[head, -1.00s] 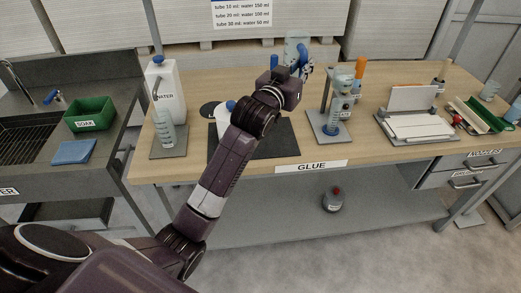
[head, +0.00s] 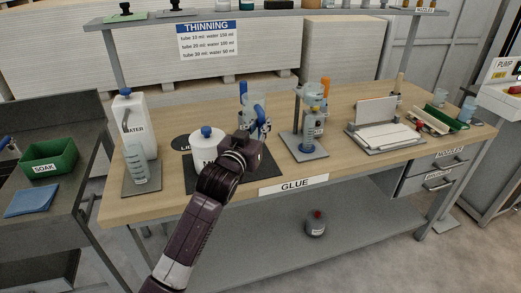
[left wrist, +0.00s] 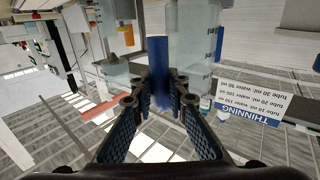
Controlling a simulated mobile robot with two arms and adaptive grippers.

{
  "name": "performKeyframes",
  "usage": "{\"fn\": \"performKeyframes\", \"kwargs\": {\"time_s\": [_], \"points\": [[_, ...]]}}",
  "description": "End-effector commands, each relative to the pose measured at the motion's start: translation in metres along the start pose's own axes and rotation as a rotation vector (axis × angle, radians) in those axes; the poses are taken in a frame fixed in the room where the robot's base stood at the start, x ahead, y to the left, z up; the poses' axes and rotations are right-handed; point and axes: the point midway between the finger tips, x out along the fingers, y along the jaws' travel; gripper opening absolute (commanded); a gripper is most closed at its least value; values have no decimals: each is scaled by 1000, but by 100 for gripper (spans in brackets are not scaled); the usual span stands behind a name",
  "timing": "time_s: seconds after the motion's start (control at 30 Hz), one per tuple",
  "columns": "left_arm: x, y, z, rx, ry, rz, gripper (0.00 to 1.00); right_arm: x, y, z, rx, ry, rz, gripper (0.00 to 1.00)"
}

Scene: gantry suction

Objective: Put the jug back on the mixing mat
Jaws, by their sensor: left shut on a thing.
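My left gripper (head: 260,128) is shut on the blue handle of the clear jug (head: 259,101). In the left wrist view the blue handle (left wrist: 157,62) stands between the two fingers (left wrist: 157,92), with the jug's clear walls around it. The jug appears raised toward the back of the bench; its base is hidden behind my gripper, so its exact height is unclear. The black mixing mat (head: 262,172) lies on the bench below and in front, partly covered by my arm. My right gripper is in neither current view.
A white tub with a blue knob (head: 206,142) stands on the mat's left part. The water container (head: 131,118) and a graduated cylinder (head: 137,165) are at left. Bench is clear between stand and white tray (head: 378,135).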

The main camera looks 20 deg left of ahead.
Motion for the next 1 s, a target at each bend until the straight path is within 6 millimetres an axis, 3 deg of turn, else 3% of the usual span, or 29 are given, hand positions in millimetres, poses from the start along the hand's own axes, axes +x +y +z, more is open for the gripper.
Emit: {"fn": "performKeyframes", "kwargs": {"time_s": [0.1,0.33,0.53,1.0], "points": [[0,0,25,-1,-1,-1,0,1,0,1,0,-1,0,40],[0,0,46,-1,1,-1,0,1,-1,3,-1,-4,-2,40],[0,0,76,-1,0,0,0,3,-4,5,-2,-6,-4,40],[0,0,87,0,3,0,0,5,-9,5,-1,-6,-10,40]]}}
